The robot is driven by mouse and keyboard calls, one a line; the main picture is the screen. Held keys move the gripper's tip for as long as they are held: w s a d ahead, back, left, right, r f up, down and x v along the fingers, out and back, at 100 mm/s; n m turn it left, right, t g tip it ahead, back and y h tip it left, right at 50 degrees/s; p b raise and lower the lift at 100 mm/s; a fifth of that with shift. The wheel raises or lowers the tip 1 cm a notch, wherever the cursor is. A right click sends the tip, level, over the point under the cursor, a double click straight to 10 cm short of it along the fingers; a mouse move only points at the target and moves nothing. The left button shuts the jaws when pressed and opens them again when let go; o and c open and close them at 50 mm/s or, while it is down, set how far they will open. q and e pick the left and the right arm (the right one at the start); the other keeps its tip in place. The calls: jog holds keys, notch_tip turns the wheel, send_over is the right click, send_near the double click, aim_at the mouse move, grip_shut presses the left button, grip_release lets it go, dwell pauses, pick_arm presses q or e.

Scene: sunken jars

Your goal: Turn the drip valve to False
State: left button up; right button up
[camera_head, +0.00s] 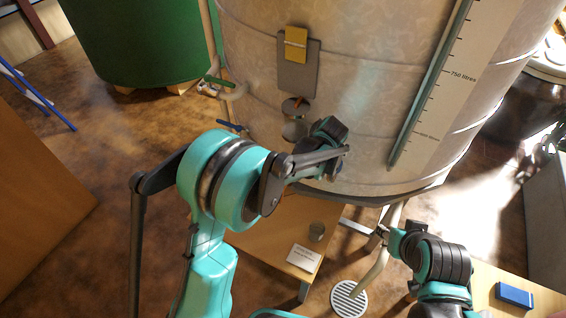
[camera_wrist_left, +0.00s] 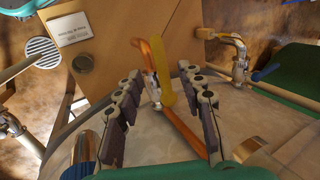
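A valve with a yellow lever (camera_wrist_left: 163,85) and an orange pipe (camera_wrist_left: 184,131) lies between the fingers of my left gripper (camera_wrist_left: 158,74) in the left wrist view. The fingers are apart, one on each side; I see no clear contact. In the head view my left gripper (camera_head: 330,152) is at the lower front of the metal tank (camera_head: 365,75), and the yellow lever is hidden there. No readable label tells which valve is the drip valve. My right gripper (camera_head: 386,235) is by a pale pipe (camera_head: 374,272) below the tank; its fingers are unclear.
A green-handled valve (camera_head: 217,82) and a blue-handled valve (camera_head: 231,126) are on the tank's left side. A round floor drain (camera_head: 349,299) and a blue box (camera_head: 514,295) are at the front.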

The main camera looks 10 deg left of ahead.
pick_arm(q)
jog(key=b+x, duration=0.2)
jog(key=x, duration=0.2)
jog(key=shift+a+f, duration=0.1)
jog(key=shift+f, duration=0.05)
jog(key=shift+f, duration=0.1)
jog(key=shift+b+x, duration=1.05)
jog(key=shift+x, duration=0.2)
jog(key=shift+a, duration=0.1)
grip_shut()
